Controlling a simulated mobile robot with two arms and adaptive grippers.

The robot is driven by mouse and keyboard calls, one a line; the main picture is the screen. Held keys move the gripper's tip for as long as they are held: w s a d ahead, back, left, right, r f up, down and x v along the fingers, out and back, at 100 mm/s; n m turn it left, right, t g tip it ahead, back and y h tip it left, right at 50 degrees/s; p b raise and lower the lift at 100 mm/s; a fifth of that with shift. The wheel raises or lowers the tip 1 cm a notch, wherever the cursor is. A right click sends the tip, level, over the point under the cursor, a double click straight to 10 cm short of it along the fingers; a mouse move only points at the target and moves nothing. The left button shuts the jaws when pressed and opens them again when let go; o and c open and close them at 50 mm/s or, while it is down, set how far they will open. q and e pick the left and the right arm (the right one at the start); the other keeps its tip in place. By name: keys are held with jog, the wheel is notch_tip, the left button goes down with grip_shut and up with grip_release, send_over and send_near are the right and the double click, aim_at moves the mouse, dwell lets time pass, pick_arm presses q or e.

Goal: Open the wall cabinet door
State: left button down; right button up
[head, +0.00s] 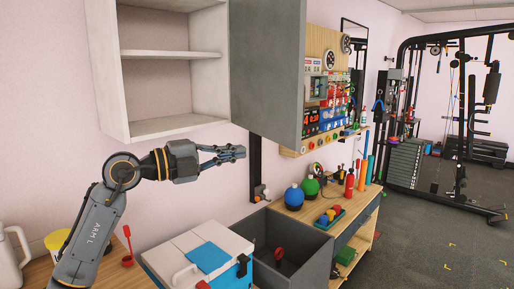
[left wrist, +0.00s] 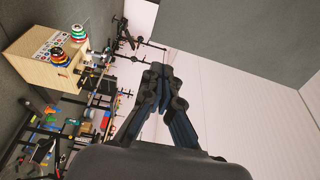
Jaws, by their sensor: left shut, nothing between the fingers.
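The wall cabinet (head: 170,72) hangs at the upper left in the head view. Its inside shows two open shelf spaces, both empty. Its grey door (head: 266,65) stands swung out at the cabinet's right side. My left gripper (head: 240,152) is below the cabinet and the door, pointing right, with its fingers closed and empty. In the left wrist view its fingers (left wrist: 165,92) meet at the tips, and a grey panel, likely the door (left wrist: 240,40), shows above them at the right. I see no contact between gripper and door. My right gripper is not in view.
Below are a white and blue cooler box (head: 200,255), a grey bin (head: 285,247) and a workbench with blue (head: 293,197) and green (head: 310,187) round items. A tool board (head: 325,90) is behind the door. Dark floor (head: 430,230) is open at the right.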

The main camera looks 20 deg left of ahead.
pick_arm(q)
jog(key=p, duration=0.4)
send_near(294, 143)
jog(key=x, duration=0.5)
jog(key=shift+w+d+r, duration=0.15)
jog(key=shift+w, duration=0.05)
jog(key=shift+w+d+f, duration=0.2)
jog(key=shift+w+d, duration=0.25)
jog(key=shift+w, duration=0.2)
